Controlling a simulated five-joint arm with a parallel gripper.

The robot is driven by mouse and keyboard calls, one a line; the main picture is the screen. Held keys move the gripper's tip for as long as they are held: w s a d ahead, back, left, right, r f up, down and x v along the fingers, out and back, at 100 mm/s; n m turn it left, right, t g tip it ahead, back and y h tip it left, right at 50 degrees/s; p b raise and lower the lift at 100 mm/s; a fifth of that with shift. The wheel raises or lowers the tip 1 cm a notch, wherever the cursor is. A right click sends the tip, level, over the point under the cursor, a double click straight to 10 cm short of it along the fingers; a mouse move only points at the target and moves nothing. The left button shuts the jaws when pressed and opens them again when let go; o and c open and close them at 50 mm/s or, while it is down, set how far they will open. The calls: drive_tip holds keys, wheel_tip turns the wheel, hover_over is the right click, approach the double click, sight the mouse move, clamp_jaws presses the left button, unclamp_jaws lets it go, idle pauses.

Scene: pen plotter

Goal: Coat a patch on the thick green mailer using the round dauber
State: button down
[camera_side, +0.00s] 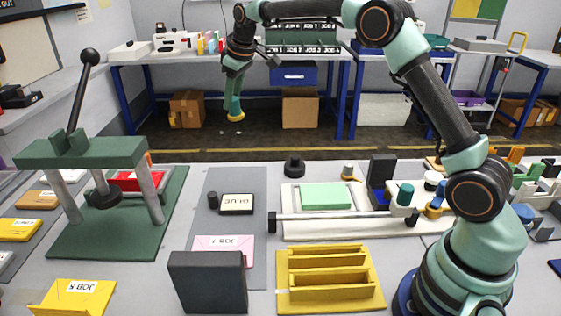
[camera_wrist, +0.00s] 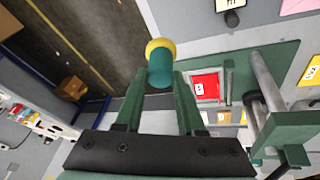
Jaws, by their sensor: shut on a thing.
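The round dauber (camera_side: 235,107), a teal cylinder with a yellow round end, is held in my gripper (camera_side: 234,93) with the yellow end pointing down. In the wrist view the dauber (camera_wrist: 160,66) sits between the two green fingers of my gripper (camera_wrist: 160,84). My gripper is high in the air, left of and above the thick green mailer, touching nothing else. The thick green mailer (camera_side: 326,196) is a pale green block lying flat on the white bed of the plotter. The mailer does not show in the wrist view.
A dark green lever press (camera_side: 85,152) stands at the left. A GLUE pad (camera_side: 237,204) lies on a grey mat, with a pink JOB 7 card (camera_side: 223,246) nearer. A grey bar (camera_side: 340,217) crosses before the mailer. A dark block (camera_side: 207,284) and yellow rack (camera_side: 331,294) stand in front.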

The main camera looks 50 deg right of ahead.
idle(0.6)
drive_tip(key=s+a+f, duration=0.8)
drive_tip(key=f, duration=0.3)
hover_over(238, 202)
drive_tip(key=shift+y, duration=0.3)
drive_tip(key=shift+w+f, duration=0.15)
drive_tip(key=shift+f, duration=3.1)
drive_tip(key=shift+f, duration=0.55)
wheel_tip(238, 202, up, 7)
drive_tip(key=shift+r, duration=0.1)
